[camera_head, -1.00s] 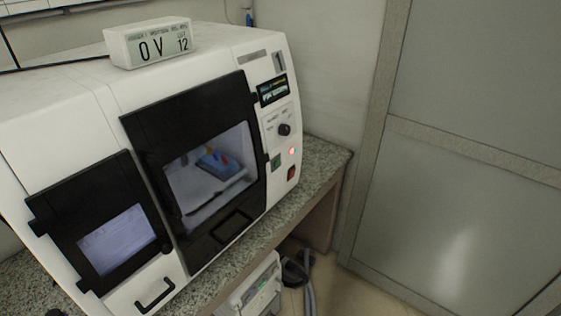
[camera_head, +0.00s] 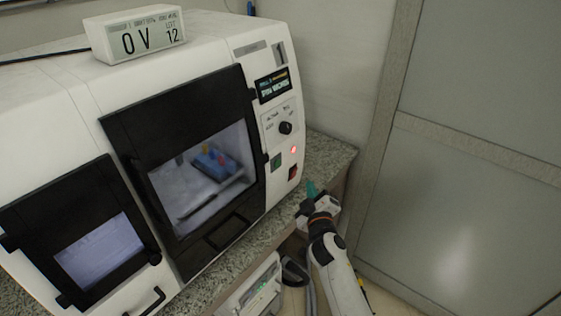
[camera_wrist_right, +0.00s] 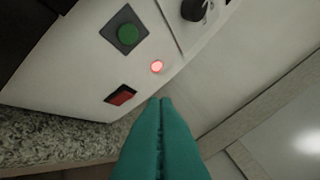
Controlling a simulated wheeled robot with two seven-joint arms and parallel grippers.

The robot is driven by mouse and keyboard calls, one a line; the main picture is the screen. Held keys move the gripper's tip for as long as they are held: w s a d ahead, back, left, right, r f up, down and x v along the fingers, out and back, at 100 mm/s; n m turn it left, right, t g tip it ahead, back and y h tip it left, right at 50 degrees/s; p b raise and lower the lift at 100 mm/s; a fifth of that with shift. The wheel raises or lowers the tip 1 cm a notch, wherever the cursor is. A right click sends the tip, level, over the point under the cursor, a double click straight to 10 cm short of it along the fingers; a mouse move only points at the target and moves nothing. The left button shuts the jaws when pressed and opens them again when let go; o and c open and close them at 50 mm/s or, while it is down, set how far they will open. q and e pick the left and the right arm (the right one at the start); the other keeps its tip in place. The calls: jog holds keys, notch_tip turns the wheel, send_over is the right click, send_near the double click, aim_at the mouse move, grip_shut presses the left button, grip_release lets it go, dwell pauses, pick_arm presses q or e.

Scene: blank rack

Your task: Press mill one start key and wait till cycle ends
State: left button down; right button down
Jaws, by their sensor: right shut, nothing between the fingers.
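The white mill (camera_head: 218,62) stands on a speckled counter, its dark front door closed, with a blue fixture (camera_head: 216,163) visible through the window. On its right panel are a green square key (camera_head: 276,161), a lit red lamp (camera_head: 293,150), a red switch (camera_head: 293,172) and a black knob (camera_head: 285,128). The right wrist view shows the green round button (camera_wrist_right: 127,33), the glowing lamp (camera_wrist_right: 157,66) and the red switch (camera_wrist_right: 121,95) close up. My right gripper (camera_head: 312,186), with teal fingers, is shut and empty, right of and below the panel, apart from the keys. My left gripper is out of view.
A white display box (camera_head: 138,36) reading "0V" and "12" sits on top of the mill. The granite counter (camera_head: 329,158) ends just right of the mill. A grey panelled door (camera_head: 470,180) stands at right. Below the counter are a white device (camera_head: 250,290) and a grey hose.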

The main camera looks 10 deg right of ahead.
aim_at(277, 163)
jog(key=shift+w+d+r, duration=0.15)
jog(key=shift+r, duration=0.7)
jog(key=w+a+b, duration=0.5)
jog(key=w, duration=0.2)
jog(key=shift+a+f, duration=0.2)
jog(key=shift+f, duration=0.05)
dwell(1.6)
jog(key=shift+w+a+b, duration=0.25)
jog(key=shift+w+b, duration=0.1)
jog(key=shift+b, duration=0.15)
